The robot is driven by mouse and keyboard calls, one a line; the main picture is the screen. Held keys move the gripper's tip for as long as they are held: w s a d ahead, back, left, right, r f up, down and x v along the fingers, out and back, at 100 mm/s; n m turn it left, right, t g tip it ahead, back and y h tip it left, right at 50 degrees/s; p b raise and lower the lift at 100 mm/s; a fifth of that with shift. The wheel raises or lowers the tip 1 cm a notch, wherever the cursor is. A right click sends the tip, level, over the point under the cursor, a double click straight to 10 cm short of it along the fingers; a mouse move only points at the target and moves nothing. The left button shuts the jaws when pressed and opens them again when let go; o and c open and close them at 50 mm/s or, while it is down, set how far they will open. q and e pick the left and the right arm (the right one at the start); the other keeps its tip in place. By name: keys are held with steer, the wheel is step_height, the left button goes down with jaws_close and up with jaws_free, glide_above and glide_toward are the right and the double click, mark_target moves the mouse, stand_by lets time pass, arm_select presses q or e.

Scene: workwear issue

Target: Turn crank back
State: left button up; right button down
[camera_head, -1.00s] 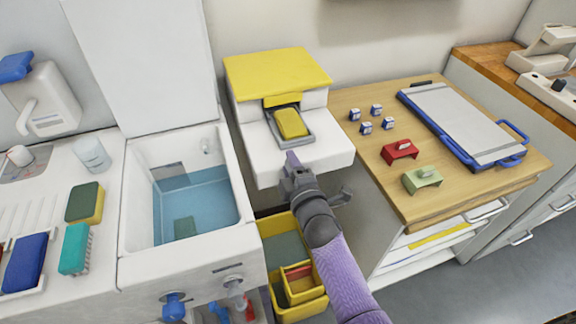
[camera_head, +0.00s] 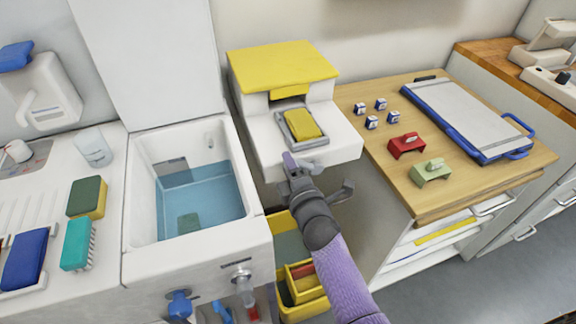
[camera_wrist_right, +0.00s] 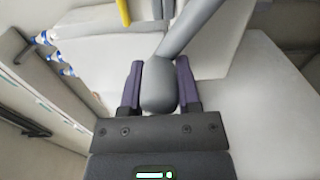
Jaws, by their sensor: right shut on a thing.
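The white machine (camera_head: 270,150) with a yellow lid (camera_head: 283,68) stands between the sink and the wooden counter. A yellow block (camera_head: 303,123) lies in a grey tray (camera_head: 287,137) in front of the machine's dark slot. My right gripper (camera_head: 298,163) is at the machine's front edge. In the right wrist view its purple fingers (camera_wrist_right: 159,75) are shut on the rounded grey handle of the crank (camera_wrist_right: 158,92), whose grey arm (camera_wrist_right: 190,25) runs up and right. In the head view the gripper hides much of the crank. My left gripper is not in view.
A sink (camera_head: 195,190) with water is to the left. Yellow bins (camera_head: 302,308) stand below the machine. The wooden counter (camera_head: 385,160) on the right holds a red block (camera_head: 406,146), a green block (camera_head: 432,172), small blue-and-white pieces and a blue-edged board (camera_head: 465,115).

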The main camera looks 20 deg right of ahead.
steer(key=shift+s+d+f, duration=0.1)
steer(key=shift+d+f, duration=0.1)
steer(key=shift+f, duration=0.05)
steer(key=c, duration=0.7)
jaws_free()
steer(key=o, duration=0.4)
steer(key=shift+d, duration=0.25)
steer(key=shift+a+r, duration=0.1)
steer(key=shift+a, duration=0.05)
steer(key=s+p, duration=0.2)
steer(key=s, duration=0.8)
steer(key=shift+w, duration=0.1)
